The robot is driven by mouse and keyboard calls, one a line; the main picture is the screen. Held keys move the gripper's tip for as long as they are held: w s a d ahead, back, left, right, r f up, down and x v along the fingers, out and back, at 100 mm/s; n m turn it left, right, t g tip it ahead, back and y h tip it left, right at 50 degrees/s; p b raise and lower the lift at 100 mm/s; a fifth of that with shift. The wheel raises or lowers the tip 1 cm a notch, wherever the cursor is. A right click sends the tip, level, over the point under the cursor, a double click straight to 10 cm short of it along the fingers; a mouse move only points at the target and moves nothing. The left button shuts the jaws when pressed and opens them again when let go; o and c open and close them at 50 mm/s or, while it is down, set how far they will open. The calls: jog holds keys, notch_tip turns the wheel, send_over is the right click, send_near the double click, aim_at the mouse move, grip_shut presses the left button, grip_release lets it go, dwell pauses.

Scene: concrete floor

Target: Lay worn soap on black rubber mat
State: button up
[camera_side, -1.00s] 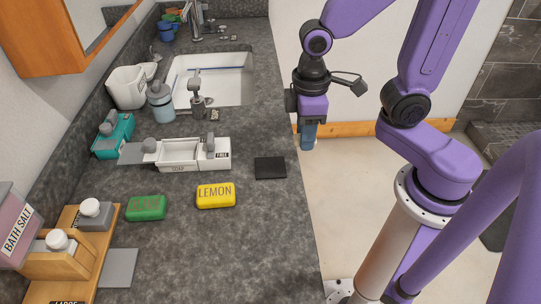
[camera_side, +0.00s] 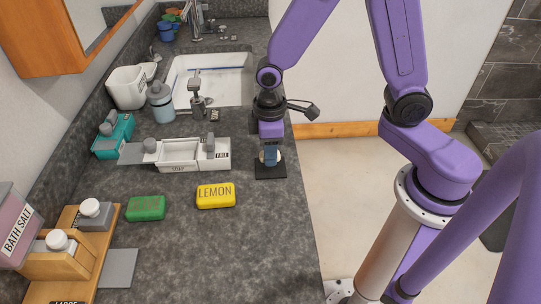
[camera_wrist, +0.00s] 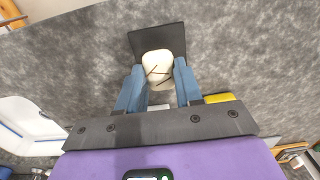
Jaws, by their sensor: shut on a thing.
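The worn soap (camera_wrist: 157,68) is a cream-white rounded piece with dark cracks, held between the two blue fingers of my gripper (camera_wrist: 160,66) in the wrist view. In the side view, my gripper (camera_side: 270,158) points down over the black rubber mat (camera_side: 271,173), a small dark square near the counter's right edge. The mat also shows behind the soap in the wrist view (camera_wrist: 158,38). The soap is mostly hidden by the fingers in the side view. I cannot tell if it touches the mat.
A yellow LEMON soap (camera_side: 216,196) and a green soap (camera_side: 146,208) lie on the counter to the left. A white divided tray (camera_side: 181,156) stands left of the mat. The sink (camera_side: 228,80) is behind. The counter in front of the mat is clear.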

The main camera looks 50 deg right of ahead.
jog(key=shift+f, duration=1.15)
jog(key=shift+f, duration=0.2)
jog(key=o, duration=1)
jog(key=shift+r, duration=0.1)
notch_tip(320, 180, up, 12)
jog(key=s+d+n, duration=0.1)
jog(key=s+d, duration=0.1)
jog(key=s, duration=0.4)
jog(key=s+d+n, duration=0.1)
jog(key=s+d, duration=0.1)
jog(key=s, duration=0.4)
jog(key=s+d+r+n, duration=0.1)
jog(key=s+d, duration=0.1)
jog(key=s, duration=0.4)
jog(key=shift+d+r+n, duration=0.1)
jog(key=shift+d+n, duration=0.1)
jog(key=shift+n, duration=0.1)
